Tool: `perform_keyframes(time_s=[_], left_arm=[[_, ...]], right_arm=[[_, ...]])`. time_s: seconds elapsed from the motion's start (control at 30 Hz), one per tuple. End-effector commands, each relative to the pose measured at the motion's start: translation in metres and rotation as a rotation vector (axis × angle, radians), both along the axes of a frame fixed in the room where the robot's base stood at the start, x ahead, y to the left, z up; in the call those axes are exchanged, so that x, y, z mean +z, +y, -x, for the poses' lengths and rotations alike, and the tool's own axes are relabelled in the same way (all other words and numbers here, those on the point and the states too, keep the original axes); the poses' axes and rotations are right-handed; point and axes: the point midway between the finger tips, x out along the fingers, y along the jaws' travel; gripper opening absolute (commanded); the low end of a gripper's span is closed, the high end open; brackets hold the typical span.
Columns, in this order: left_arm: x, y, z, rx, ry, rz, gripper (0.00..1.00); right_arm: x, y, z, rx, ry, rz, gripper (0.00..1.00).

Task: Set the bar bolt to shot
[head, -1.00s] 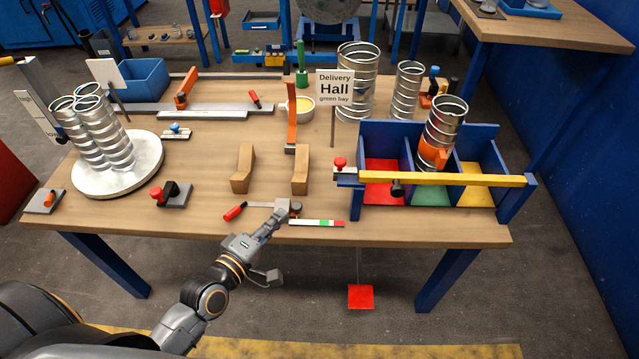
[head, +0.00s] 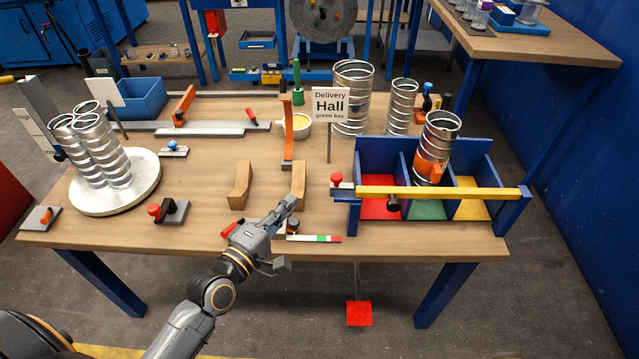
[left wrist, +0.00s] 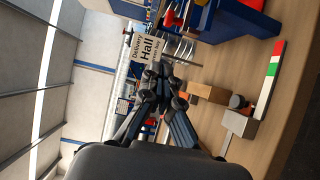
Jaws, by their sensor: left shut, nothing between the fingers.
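A yellow bar (head: 450,193) lies across the front of a blue three-bay crate (head: 372,150). A red knob (head: 337,180) stands on a small plate at its left end, and a black knob (head: 394,205) sits just below the bar. I cannot tell which knob belongs to the bolt. My left gripper (head: 290,204) is shut and empty, in front of the right wooden block (head: 299,183) and left of the crate, apart from the bar. In the left wrist view the closed fingers (left wrist: 160,82) show before the sign (left wrist: 148,47). My right gripper is not in view.
A red, green and white strip (head: 314,239) lies at the table's front edge. A black-and-red-knobbed fixture (head: 168,209) and a round plate with ducts (head: 140,190) stand to the left. A sheet-metal duct (head: 437,140) stands in the crate. A red pedal (head: 359,313) hangs below.

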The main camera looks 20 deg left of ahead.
Motion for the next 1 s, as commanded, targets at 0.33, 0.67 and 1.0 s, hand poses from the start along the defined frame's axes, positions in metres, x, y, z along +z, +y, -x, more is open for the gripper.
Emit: perform_keyframes(time_s=[0.33,0.67,1.0], left_arm=[[0.003,-0.028,-0.063,-0.001,0.001,0.005,0.0],[0.0,-0.048,-0.075,-0.001,0.0,-0.001,0.0],[0.001,-0.052,-0.076,0.0,0.0,0.001,0.0]], right_arm=[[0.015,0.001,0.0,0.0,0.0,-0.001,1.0],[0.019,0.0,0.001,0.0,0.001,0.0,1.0],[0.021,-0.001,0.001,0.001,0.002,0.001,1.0]])
